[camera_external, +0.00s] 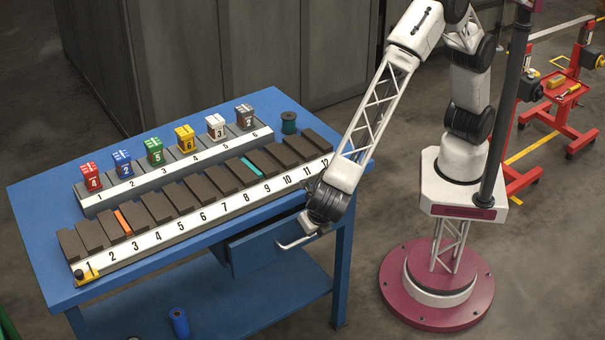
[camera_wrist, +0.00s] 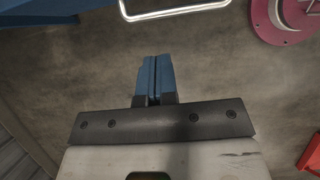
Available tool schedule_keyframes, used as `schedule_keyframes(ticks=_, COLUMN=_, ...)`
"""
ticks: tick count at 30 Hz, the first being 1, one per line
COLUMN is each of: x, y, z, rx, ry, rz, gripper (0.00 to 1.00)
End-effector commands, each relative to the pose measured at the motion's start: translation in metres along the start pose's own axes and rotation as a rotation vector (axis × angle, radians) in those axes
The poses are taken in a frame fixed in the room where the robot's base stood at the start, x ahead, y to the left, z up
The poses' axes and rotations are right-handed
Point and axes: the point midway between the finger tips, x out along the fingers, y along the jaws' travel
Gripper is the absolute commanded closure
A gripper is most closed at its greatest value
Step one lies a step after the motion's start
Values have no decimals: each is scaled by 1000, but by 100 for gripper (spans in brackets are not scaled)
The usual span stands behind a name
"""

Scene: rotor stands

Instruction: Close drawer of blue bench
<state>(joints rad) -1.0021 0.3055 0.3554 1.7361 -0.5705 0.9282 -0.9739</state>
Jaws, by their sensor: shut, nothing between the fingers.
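The blue bench (camera_external: 35,248) stands at the left in the external view. Its blue drawer (camera_external: 258,250) sits under the tabletop's front edge and appears to stick out a little; how far is hard to tell. A pale metal handle (camera_external: 290,245) is on the drawer front, and this handle also shows at the top of the wrist view (camera_wrist: 175,14). My gripper's blue fingers (camera_wrist: 155,80) are pressed together and empty, pointing toward the handle with a visible gap. In the external view my wrist is beside the drawer's right end, and the fingers are hard to make out.
A numbered rack (camera_external: 190,232) with dark blocks lies on the bench top. Several coloured numbered cubes stand on a rack (camera_external: 100,202) behind it. A green spool (camera_external: 289,123) is at the back. A red cart (camera_external: 570,100) stands at the right. Floor before the bench is clear.

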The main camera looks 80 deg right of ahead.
Motion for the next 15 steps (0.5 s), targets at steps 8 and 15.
schedule_keyframes(ticks=8, x=0, y=0, z=0, rx=-1, ry=0, rz=0, gripper=100)
schedule_keyframes(ticks=15, x=2, y=-9, z=-6, rx=-99, ry=-21, rz=-9, gripper=100)
